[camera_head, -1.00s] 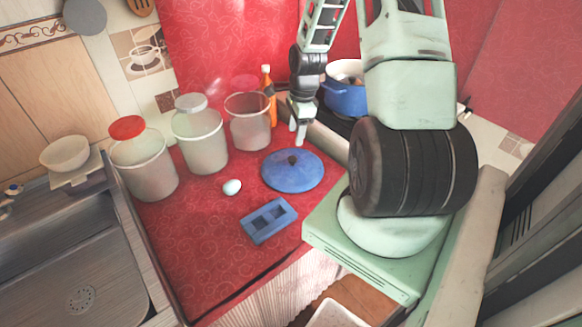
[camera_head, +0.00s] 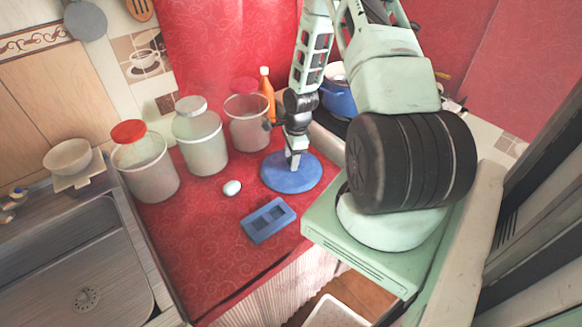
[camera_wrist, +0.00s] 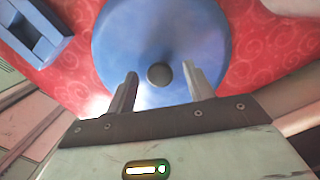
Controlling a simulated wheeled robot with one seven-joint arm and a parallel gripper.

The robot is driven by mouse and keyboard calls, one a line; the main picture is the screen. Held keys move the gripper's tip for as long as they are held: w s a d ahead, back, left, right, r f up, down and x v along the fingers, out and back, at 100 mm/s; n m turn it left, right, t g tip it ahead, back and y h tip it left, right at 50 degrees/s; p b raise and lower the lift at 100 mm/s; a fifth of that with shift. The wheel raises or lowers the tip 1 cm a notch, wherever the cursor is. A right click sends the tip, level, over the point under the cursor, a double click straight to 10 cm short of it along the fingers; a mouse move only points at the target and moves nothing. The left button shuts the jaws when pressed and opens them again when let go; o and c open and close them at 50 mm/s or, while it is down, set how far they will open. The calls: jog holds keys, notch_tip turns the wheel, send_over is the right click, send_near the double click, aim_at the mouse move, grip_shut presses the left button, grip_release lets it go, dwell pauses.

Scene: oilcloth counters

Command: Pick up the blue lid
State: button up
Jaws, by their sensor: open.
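The blue lid (camera_head: 275,178) lies flat on the red counter in the head view. It is round, with a small dark knob (camera_wrist: 159,74) at its centre that shows in the wrist view. My gripper (camera_head: 293,162) is over the lid, and its fingers hide the knob in the head view. In the wrist view my gripper (camera_wrist: 159,84) has its two fingers apart, with the knob in the gap between and just beyond their tips. I cannot tell the exact height of the fingertips above the lid.
A blue two-hollow block (camera_head: 268,220) and a white egg (camera_head: 232,188) lie near the lid on the red counter (camera_head: 195,255). Several clear jars, one a red-lidded jar (camera_head: 145,165), stand behind. An orange bottle (camera_head: 267,85) and a blue pot (camera_head: 338,97) are at the back.

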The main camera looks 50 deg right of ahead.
grip_shut()
